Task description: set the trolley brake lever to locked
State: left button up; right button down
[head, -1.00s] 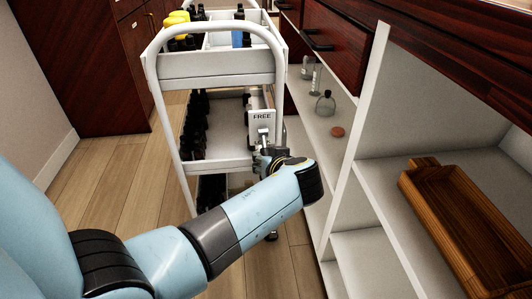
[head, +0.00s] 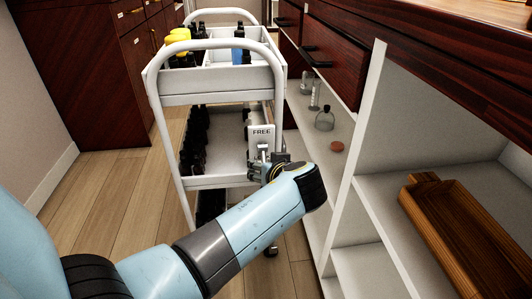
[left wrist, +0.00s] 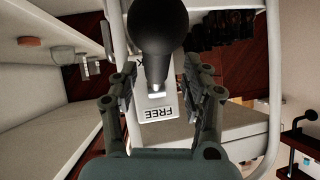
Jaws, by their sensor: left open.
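The trolley (head: 215,85) is white, with rail handles and a white brake plate (head: 261,131) reading FREE on its near right side. A short metal stub shows just below the word. In the left wrist view the plate (left wrist: 158,112) appears upside down between my fingers. A large dark round knob, apparently the lever's end (left wrist: 157,25), looms close to the camera, between and beyond the fingertips. My left gripper (head: 265,163) is just below the plate in the head view, partly hidden by its own wrist. Its fingers (left wrist: 160,80) are open, apart on either side of the plate. My right gripper is out of view.
A white shelf unit (head: 345,170) stands close on the right, with glass bottles (head: 324,118) and a wooden tray (head: 455,225). Dark wood drawers (head: 333,55) hang above it. The trolley carries several dark bottles. Wooden floor (head: 120,195) is clear to the left.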

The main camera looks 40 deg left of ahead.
pick_arm(q)
notch_tip(320, 180, up, 7)
jog(key=shift+r, duration=0.2)
dwell(0.5)
